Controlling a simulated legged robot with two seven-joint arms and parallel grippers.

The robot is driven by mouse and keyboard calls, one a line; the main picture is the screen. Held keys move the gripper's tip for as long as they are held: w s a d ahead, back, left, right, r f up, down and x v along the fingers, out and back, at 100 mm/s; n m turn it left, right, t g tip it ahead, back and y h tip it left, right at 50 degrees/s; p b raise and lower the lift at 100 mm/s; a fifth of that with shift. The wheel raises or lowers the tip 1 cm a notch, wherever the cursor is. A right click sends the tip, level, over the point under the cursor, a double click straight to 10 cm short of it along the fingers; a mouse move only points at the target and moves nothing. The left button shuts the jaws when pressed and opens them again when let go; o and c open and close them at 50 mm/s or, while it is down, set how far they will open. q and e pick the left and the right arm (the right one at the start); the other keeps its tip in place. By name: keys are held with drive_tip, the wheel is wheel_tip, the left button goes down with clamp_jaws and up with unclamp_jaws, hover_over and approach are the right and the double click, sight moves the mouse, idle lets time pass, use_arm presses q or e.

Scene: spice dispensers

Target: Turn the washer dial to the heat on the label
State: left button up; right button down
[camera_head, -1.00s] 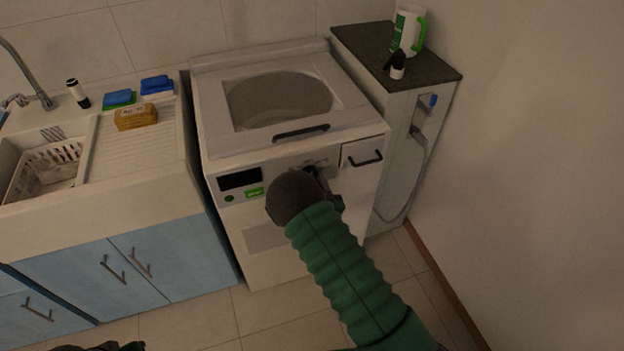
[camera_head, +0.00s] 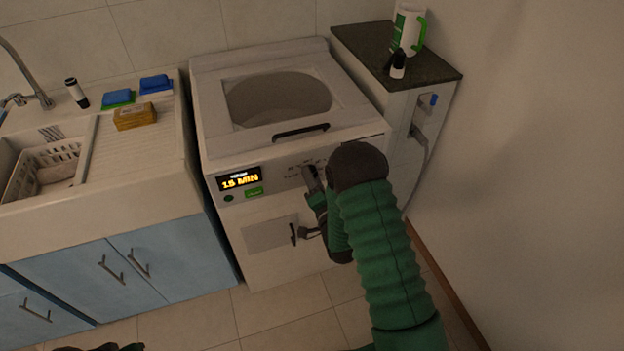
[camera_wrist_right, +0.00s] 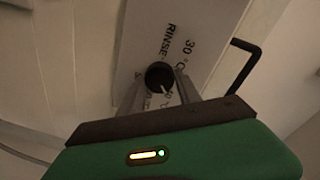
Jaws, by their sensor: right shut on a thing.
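The washer (camera_head: 262,150) stands with its front facing me. Its display (camera_head: 239,179) is lit and reads 15 MIN under a smaller line that I cannot read. My right gripper (camera_head: 312,178) is at the control panel, and the forearm hides part of the front. In the right wrist view the round black dial (camera_wrist_right: 160,76) sits between its two fingers, which are shut on it. A pale mark shows at the dial's lower right. RINSE, 30 °C and a partly hidden 40 are printed around it. I see no clear left gripper, only dark parts at the bottom edge.
A black bent handle (camera_wrist_right: 245,62) is right of the dial. A green button (camera_head: 254,192) is below the display. A sink counter (camera_head: 150,160) with sponges is at the left. A narrow dark-topped cabinet (camera_head: 437,72) with a white jug (camera_head: 405,33) and a small bottle is at the right.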

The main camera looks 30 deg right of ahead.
drive_tip(key=shift+d+m, duration=0.1)
drive_tip(key=shift+m, duration=0.3)
drive_tip(key=c, duration=0.8)
unclamp_jaws()
drive_tip(key=shift+c, duration=0.2)
drive_tip(key=shift+f, duration=0.1)
